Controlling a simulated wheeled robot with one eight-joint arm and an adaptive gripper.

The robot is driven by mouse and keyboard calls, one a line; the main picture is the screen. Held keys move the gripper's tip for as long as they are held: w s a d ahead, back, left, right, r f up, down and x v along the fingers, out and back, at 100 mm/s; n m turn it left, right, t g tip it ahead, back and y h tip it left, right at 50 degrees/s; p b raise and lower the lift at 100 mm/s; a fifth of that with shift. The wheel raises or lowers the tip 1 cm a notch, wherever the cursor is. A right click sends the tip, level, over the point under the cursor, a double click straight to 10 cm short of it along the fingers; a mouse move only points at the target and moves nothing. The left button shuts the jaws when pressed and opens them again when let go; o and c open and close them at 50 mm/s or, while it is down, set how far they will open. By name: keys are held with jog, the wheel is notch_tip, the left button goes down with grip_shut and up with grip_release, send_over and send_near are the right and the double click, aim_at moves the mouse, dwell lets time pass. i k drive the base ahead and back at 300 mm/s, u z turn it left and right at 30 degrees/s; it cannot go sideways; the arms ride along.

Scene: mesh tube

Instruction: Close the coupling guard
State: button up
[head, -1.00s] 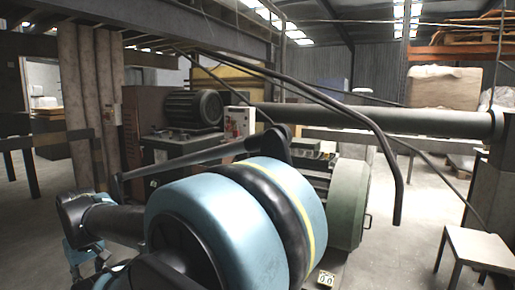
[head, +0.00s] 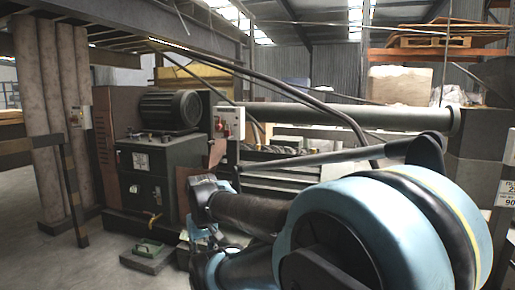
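My arm's large blue and black links fill the lower right of the head view and cover much of the machine behind them. The end of my arm, with blue parts that seem to be my gripper (head: 207,238), is at the lower middle, in front of the machine base. Its fingers are not clear, and I see nothing held in it. I cannot make out a coupling guard for certain. The green drum-shaped housing seen earlier is hidden behind my arm or out of view.
A dark motor (head: 170,111) sits on a machine cabinet (head: 143,180). A control box with a red button (head: 230,123) stands beside it. A long grey tube (head: 350,117) runs across behind. A small green item (head: 148,246) lies low at the cabinet's foot. A striped barrier (head: 67,185) stands left; floor beside it is clear.

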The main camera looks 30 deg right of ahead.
aim_at(218, 149)
jog(key=z, duration=0.55)
jog(key=i, duration=1.3)
jog(key=u, duration=0.2)
